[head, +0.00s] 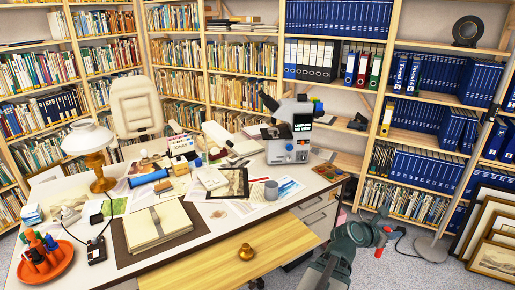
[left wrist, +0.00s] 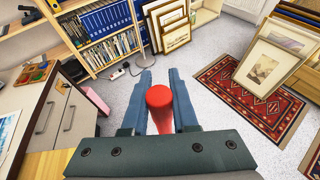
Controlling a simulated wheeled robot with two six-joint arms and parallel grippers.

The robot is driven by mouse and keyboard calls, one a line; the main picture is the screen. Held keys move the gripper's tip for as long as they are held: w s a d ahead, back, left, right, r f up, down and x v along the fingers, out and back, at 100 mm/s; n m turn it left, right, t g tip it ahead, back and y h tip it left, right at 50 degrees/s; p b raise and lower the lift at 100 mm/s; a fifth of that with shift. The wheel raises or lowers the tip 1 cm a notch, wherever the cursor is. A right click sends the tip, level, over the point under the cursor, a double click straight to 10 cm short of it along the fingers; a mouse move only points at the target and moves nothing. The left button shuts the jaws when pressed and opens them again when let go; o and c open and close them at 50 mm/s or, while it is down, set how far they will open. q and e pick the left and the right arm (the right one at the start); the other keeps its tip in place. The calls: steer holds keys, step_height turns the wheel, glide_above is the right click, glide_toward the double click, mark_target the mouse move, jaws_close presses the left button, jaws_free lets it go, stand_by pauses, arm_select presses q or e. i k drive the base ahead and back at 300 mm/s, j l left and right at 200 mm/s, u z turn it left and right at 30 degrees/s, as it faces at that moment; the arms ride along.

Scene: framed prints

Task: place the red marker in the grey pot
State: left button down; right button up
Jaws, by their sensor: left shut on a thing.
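The red marker (left wrist: 159,98) is between the two blue-grey fingers of my left gripper (left wrist: 159,100) in the left wrist view, its round red end facing the camera. In the head view my left gripper (head: 382,234) is at the lower right, off the desk's right side, shut on the marker; a small red part of the marker (head: 379,251) shows below the fingers. My right gripper is not in view.
A microscope (head: 289,136) stands behind the pot. Prints, an open book (head: 156,226) and an orange-red dish (head: 42,266) of markers lie on the desk (head: 210,240). Bookshelves line the walls. Framed prints (head: 490,240) lean at the right. Floor is open around the gripper.

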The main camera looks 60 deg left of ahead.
mark_target(271, 196)
steer(key=i+j+u, duration=0.15)
steer(key=i+u, duration=0.5)
steer(key=u, duration=0.15)
steer(key=i+u, duration=0.35)
steer(key=i+l+u, duration=0.2)
steer(key=i, duration=0.15)
steer(key=j, duration=0.1)
